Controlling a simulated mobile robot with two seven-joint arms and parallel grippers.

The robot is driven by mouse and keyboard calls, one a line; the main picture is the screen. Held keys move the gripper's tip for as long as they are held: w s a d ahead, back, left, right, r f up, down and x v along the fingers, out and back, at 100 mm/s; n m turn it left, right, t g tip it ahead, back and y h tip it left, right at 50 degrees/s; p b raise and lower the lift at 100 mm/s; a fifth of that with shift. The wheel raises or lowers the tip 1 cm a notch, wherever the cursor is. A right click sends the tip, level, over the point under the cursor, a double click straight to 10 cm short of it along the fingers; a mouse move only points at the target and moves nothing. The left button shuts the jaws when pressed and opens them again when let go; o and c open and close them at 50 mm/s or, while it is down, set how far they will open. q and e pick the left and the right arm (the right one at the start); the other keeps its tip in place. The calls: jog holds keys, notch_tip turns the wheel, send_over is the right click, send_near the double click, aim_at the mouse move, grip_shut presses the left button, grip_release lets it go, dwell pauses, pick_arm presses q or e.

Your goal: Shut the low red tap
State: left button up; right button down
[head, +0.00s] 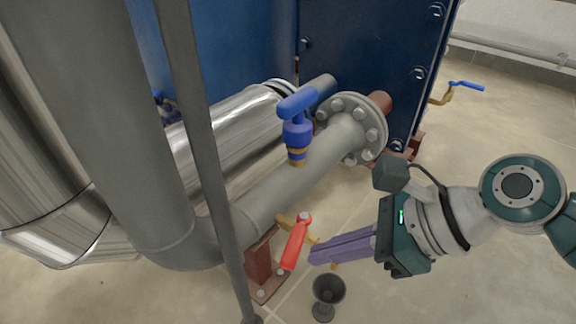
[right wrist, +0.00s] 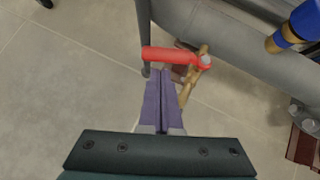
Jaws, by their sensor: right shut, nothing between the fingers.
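The low red tap has a red lever handle (head: 296,243) on a small brass body (head: 285,221) that comes off the low grey pipe. In the right wrist view the handle (right wrist: 166,54) points left from its pivot, at a wide angle to the brass stem (right wrist: 190,86). My right gripper (head: 313,255) is shut and empty, its purple fingers just right of the handle's lower half in the head view. In the right wrist view the fingertips (right wrist: 159,76) are just below the handle. I cannot tell whether they touch it. My left gripper is not in view.
A blue-handled valve (head: 297,128) stands on the grey pipe (head: 290,184) above. A thin grey post (head: 213,170) rises left of the tap. A dark cup-like drain (head: 328,290) stands on the floor below. Another blue-levered tap (head: 465,86) is at the back right. Floor at right is clear.

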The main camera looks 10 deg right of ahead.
aim_at(292, 251)
jog(key=shift+w+a, duration=0.25)
jog(key=a+m+t+p, duration=0.1)
jog(key=p, duration=0.3)
jog(key=a+r+m+h+p, duration=0.1)
jog(key=m+p, duration=0.1)
jog(key=p, duration=0.2)
jog(key=shift+t, duration=0.4)
jog(key=shift+w+a+f+m+t+h+p, duration=0.1)
jog(key=shift+a+f+m+t+h+p, duration=0.2)
jog(key=shift+a+m+h+p, duration=0.3)
jog(key=shift+f+m, duration=0.15)
jog(key=shift+m, duration=0.15)
jog(key=shift+d, duration=0.1)
